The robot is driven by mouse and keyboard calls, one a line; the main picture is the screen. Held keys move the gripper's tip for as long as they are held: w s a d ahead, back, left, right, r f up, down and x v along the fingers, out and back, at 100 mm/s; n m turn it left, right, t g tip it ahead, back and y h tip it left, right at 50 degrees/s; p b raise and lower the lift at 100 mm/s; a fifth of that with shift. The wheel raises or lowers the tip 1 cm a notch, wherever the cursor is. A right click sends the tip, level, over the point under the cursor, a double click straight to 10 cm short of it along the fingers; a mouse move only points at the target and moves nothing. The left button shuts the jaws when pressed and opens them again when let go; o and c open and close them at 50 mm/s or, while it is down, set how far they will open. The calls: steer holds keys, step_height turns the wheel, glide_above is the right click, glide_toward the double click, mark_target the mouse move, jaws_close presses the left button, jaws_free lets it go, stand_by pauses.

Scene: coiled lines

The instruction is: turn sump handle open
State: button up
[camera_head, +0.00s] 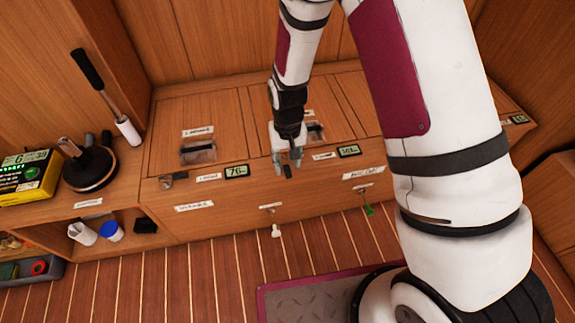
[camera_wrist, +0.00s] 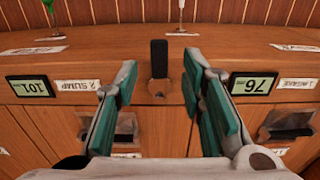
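The sump handle is a short lever with a black grip (camera_wrist: 159,58) and a tan metal base (camera_wrist: 158,90), in the middle of the wrist view. Its grip points to the top of that view, toward the counter's front edge. In the head view only its dark grip (camera_head: 287,171) shows below my fingers. My gripper (camera_wrist: 160,75) is open, with one teal-padded finger on each side of the handle and gaps between. It also shows in the head view (camera_head: 288,160). The sump label (camera_wrist: 77,85) and a display reading 101 (camera_wrist: 31,89) are left of it in the wrist view.
The intake handle (camera_head: 173,180) and a display reading 76 (camera_head: 236,171) are to the left in the head view. Hanging pulls, one white (camera_head: 276,231), one green (camera_head: 369,210), are on the front face. A winch (camera_head: 90,167) and yellow box (camera_head: 28,177) stand at left.

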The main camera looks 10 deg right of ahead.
mark_target(288, 171)
step_height(288, 171, up, 9)
stand_by(0.3)
stand_by(0.4)
